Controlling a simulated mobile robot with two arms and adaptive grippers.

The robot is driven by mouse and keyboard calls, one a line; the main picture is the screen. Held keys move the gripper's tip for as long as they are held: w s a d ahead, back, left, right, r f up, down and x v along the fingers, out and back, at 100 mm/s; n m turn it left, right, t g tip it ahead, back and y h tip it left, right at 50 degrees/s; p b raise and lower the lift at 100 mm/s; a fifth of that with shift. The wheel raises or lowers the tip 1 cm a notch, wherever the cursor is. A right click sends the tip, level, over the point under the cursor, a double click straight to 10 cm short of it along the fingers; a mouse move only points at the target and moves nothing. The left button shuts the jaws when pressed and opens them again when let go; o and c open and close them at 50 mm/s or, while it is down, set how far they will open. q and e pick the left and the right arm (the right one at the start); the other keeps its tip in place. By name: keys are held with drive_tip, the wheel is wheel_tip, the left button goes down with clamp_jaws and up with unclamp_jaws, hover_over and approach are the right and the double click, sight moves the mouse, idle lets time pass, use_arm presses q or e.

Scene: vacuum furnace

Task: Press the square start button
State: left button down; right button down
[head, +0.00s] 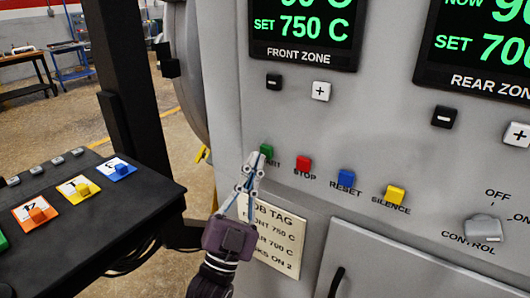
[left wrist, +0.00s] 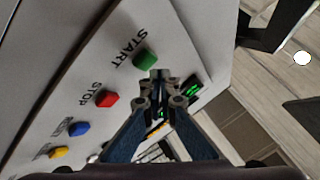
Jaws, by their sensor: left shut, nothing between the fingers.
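The green square start button (head: 266,151) is on the grey furnace panel, above its START label, which my gripper partly covers in the head view. The button also shows in the left wrist view (left wrist: 145,58), just beyond the fingertips. My left gripper (head: 254,160) is shut and empty, its tips just below and left of the button in the head view. I cannot tell whether the tips touch the button or panel. My right gripper is not in view.
To the right are the red STOP (head: 303,163), blue RESET (head: 346,178) and yellow SILENCE (head: 395,195) buttons. A job tag (head: 285,232) is below. A dark console (head: 100,215) with coloured switches stands at the left. A control knob (head: 484,228) is at the right.

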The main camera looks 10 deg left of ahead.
use_arm(q)
drive_tip(key=s, duration=0.1)
drive_tip(key=s+a, duration=0.1)
drive_tip(key=s, duration=0.1)
drive_tip(key=s+p, duration=0.1)
drive_tip(key=shift+s+a, duration=0.35)
drive_tip(key=shift+s, duration=0.05)
idle(0.4)
